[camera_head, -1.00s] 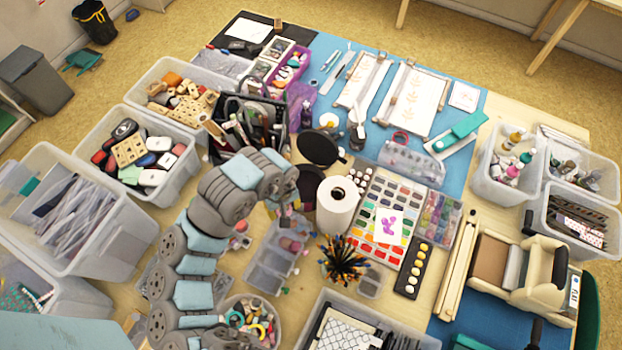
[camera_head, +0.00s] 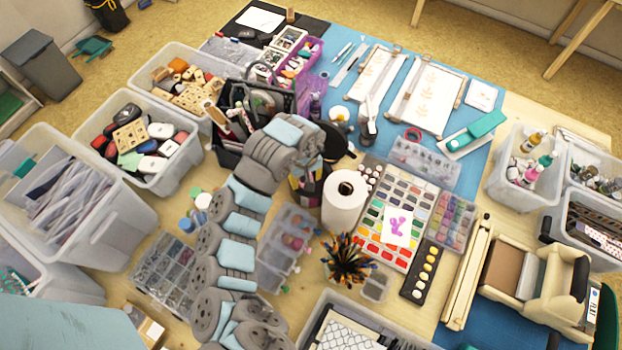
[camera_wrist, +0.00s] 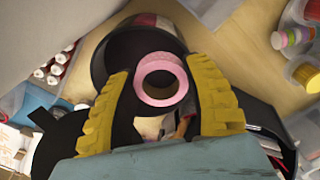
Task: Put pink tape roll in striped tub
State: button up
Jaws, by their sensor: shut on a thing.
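The pink tape roll (camera_wrist: 146,92) is a short ring between the yellow fingers of my gripper (camera_wrist: 161,80) in the wrist view. My gripper is shut on it. Behind the roll is the dark open mouth of a round tub (camera_wrist: 112,52), with red and white bands on its outer side. The roll overlaps this opening; I cannot tell how far above or inside the rim it is. In the head view the striped tub (camera_head: 309,186) stands left of the paper roll, partly covered by my arm.
A white paper roll (camera_head: 344,198) stands close right of the tub. A black tool holder (camera_head: 232,155) stands to its left. A pencil cup (camera_head: 347,262) and a clear compartment box (camera_head: 285,245) are in front. The table around is crowded.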

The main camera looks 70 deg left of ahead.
aim_at(311, 176)
jog(key=shift+w+a+f+b, duration=0.15)
jog(key=shift+w+a+f, duration=0.3)
jog(key=shift+f, duration=0.4)
jog(key=shift+w+a+f+b, duration=0.15)
jog(key=shift+w+a+f, duration=0.35)
jog(key=shift+f, duration=0.4)
jog(key=shift+w+a+f+b, duration=0.15)
jog(key=shift+w+a+f, duration=0.3)
jog(key=shift+f, duration=1.9)
jog(key=shift+f, duration=0.15)
jog(key=o, duration=0.8)
notch_tip(311, 176, up, 12)
jog(key=shift+r+p, duration=0.15)
jog(key=shift+p, duration=0.3)
